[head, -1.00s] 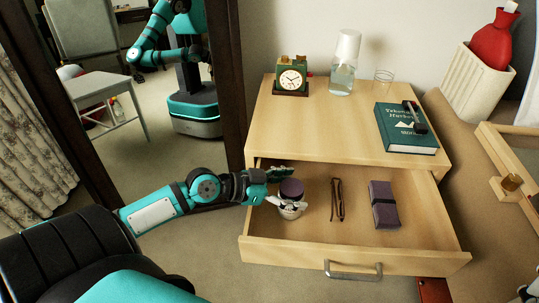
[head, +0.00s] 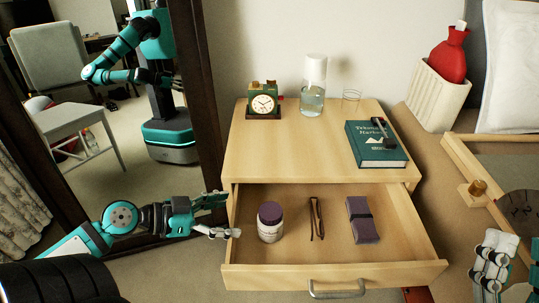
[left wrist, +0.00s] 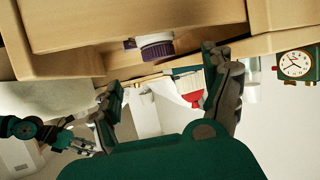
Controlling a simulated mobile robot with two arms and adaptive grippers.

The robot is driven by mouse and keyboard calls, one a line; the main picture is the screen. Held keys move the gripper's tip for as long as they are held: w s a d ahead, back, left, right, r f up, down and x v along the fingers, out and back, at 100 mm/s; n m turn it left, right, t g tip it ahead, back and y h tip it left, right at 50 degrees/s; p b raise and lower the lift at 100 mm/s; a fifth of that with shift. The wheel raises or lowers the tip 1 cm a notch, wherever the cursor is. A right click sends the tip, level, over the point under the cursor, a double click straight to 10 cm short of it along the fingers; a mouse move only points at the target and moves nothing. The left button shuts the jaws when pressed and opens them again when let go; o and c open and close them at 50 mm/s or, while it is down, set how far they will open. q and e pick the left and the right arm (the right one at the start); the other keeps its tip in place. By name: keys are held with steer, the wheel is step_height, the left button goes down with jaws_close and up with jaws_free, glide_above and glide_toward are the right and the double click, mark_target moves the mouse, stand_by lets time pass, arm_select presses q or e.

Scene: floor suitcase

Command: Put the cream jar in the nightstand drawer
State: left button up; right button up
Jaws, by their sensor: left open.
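The cream jar (head: 270,224), white with a purple lid, stands upright on the floor of the open nightstand drawer (head: 337,258), toward its left side. Its purple lid also shows in the left wrist view (left wrist: 156,45), above and beyond the fingers. My left gripper (head: 230,216) is open and empty at the drawer's left wall, apart from the jar. In the left wrist view its fingers (left wrist: 165,90) are spread with nothing between them. My right gripper (head: 491,262) shows at the lower right edge of the head view; its opening is unclear.
The drawer also holds folded glasses (head: 316,218) and a purple case (head: 362,220). A mirror (head: 110,130) stands at the left.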

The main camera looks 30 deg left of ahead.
arm_select(q)
steer(key=shift+w+d+f+t, duration=0.15)
steer(key=shift+w+f+t, duration=0.15)
steer(key=w+d+r+n+t+y, duration=0.4)
steer(key=w+d+r+t, duration=0.1)
steer(key=d+r+t, duration=0.35)
steer(key=s+d+r+t+h, duration=0.1)
steer(key=s+d+r+t, duration=0.1)
steer(key=d+r, duration=0.3)
steer(key=s+d+r+t+h, duration=0.2)
steer(key=d+r+t, duration=0.2)
steer(key=r, duration=0.5)
steer(key=shift+s+d+r, duration=0.2)
steer(key=shift+s+d, duration=0.15)
steer(key=shift+s, duration=0.05)
